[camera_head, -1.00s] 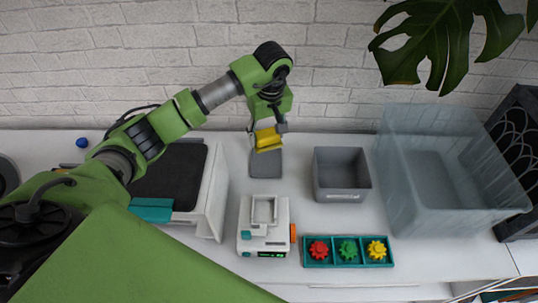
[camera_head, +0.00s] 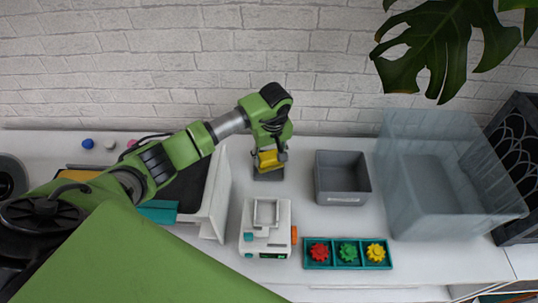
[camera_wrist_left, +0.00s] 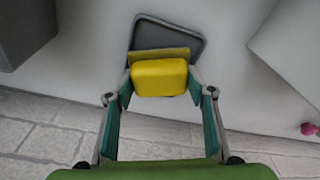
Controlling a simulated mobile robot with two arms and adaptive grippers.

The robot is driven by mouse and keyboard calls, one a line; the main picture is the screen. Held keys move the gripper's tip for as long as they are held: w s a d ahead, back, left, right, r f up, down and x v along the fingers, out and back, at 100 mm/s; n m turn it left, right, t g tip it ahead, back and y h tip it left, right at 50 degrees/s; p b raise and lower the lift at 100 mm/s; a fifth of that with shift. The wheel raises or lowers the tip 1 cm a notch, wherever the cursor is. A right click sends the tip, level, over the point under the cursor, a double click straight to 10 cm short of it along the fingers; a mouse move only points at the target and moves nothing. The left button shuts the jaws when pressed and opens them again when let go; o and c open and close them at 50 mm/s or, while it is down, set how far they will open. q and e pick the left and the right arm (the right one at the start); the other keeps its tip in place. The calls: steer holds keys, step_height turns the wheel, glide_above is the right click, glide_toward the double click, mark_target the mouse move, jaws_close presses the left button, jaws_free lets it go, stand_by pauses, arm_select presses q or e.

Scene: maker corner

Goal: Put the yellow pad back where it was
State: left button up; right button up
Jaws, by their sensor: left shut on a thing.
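The yellow pad (camera_head: 268,158) is held between the fingers of my left gripper (camera_head: 270,160). In the left wrist view the yellow pad (camera_wrist_left: 159,77) sits between the two fingertips of my left gripper (camera_wrist_left: 160,82), its bright yellow face toward the camera. A dark grey flat rest with rounded corners (camera_head: 268,175) lies on the table just below the pad; it also shows behind the pad in the wrist view (camera_wrist_left: 168,36). Whether the pad touches the grey rest is hard to tell. My right gripper is not in view.
A grey open bin (camera_head: 343,190) stands right of the gripper, with a large translucent tub (camera_head: 450,215) beyond it. A white device (camera_head: 265,235) is in front, beside a teal tray of gears (camera_head: 347,265). A white machine with a dark top (camera_head: 213,190) stands left.

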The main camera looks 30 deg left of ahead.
mark_target(271, 159)
arm_select(q)
steer(key=o, duration=1)
steer(key=shift+r+p, duration=0.25)
steer(key=shift+p, duration=0.15)
steer(key=shift+r+b, duration=0.3)
steer(key=shift+r, duration=0.05)
steer(key=r+b, duration=0.1)
steer(key=r, duration=0.2)
steer(key=s+d+r+b, duration=0.1)
steer(key=r, duration=0.7)
steer(key=shift+s+d+b, duration=0.15)
steer(key=shift+b, duration=0.25)
